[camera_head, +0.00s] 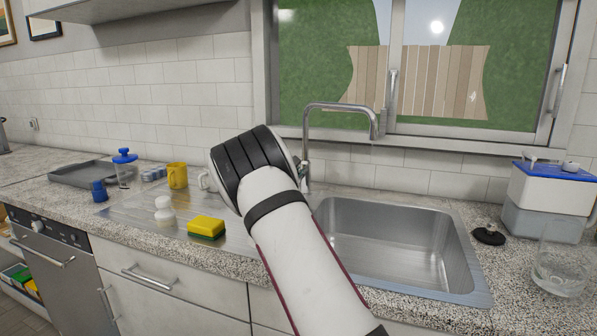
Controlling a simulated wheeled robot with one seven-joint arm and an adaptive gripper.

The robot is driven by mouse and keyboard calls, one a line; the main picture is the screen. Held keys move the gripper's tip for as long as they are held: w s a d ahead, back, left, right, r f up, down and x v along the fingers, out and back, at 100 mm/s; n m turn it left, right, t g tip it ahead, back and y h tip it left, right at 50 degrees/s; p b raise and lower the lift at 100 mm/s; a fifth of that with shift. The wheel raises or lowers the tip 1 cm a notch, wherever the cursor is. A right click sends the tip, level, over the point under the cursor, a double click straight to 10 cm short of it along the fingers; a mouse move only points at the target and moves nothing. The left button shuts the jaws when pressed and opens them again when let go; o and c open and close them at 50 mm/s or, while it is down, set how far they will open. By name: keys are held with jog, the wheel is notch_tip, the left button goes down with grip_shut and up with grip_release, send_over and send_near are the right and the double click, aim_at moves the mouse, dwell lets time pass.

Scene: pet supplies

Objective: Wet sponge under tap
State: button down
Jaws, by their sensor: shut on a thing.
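A yellow sponge with a dark green scouring side (206,227) lies on the ribbed steel drainboard, left of my arm. The steel tap (340,106) rises behind the sink and arches to the right, its spout over the back of the basin. No water stream shows below it. The sink basin (400,216) looks empty where it shows; my arm covers its left edge. My arm reaches up from the bottom of the picture toward the tap base. My gripper is hidden behind the arm's black-ribbed joint, so its fingers and anything in them do not show. The tap's lower part is partly covered.
A blue-lidded jar (125,168) and a grey tray (88,172) are farther left.

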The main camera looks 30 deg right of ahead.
dwell(0.3)
jog(key=c, duration=1.6)
grip_release()
jog(key=v, duration=1.2)
jog(key=shift+r, duration=0.25)
jog(key=shift+d, duration=0.1)
